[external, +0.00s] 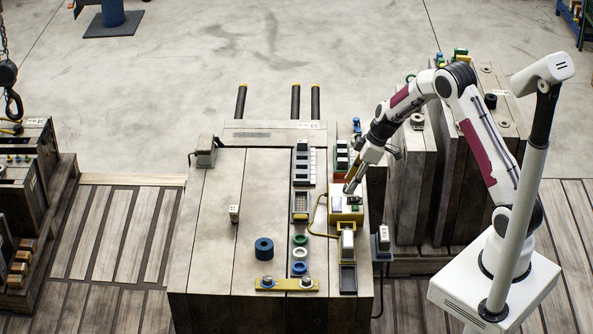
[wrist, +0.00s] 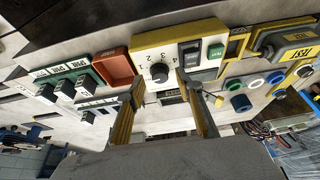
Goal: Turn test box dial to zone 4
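The yellow test box (external: 346,215) stands on the wooden mould block, with my gripper (external: 352,186) just over it. In the wrist view the test box (wrist: 205,29) has a white panel with a round black dial knob (wrist: 160,71) and numbers around it. I cannot read surely which number the knob points to. Beside it are a black rocker switch (wrist: 190,54) and a green TEST button (wrist: 216,51). My gripper (wrist: 159,82) is open, its fingers apart on either side of the knob. Contact with the knob cannot be told.
A red-orange tray (wrist: 114,67) and a row of green-and-black plugs (wrist: 66,89) sit left of the box in the wrist view. Blue, green and white rings lie right. A yellow cable (external: 312,222) runs beside the box. Another mould block (external: 408,170) stands close behind, to the right.

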